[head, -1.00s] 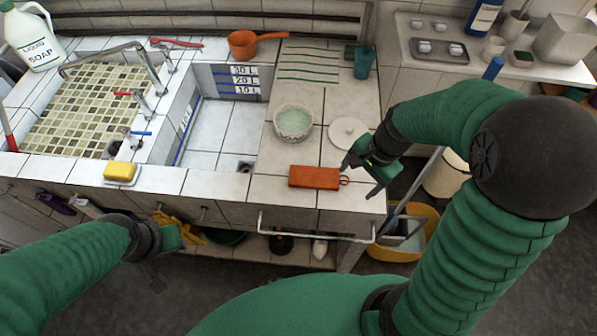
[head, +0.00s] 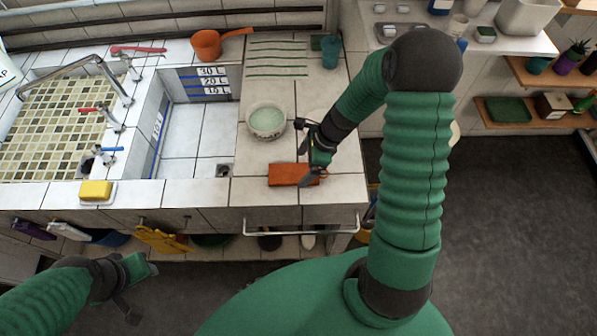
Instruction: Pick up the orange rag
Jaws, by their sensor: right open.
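The orange rag (head: 284,174) lies flat as a folded rectangle on the tiled counter, near its front edge and below the bowl. My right gripper (head: 307,165) is open at the right end of the rag. One finger overlaps that end in the picture; whether it touches the rag I cannot tell. The gripper hides the rag's right end. My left gripper (head: 146,293) is in front of the counter at lower left, low and away from the rag. It looks open and empty.
A speckled bowl (head: 266,121) stands just behind the rag. The sink basin (head: 190,140) opens to the left. A yellow sponge (head: 96,190) sits on the front ledge. A metal rail (head: 300,233) runs along the front. An orange pot (head: 207,44) and teal cup (head: 330,50) stand behind.

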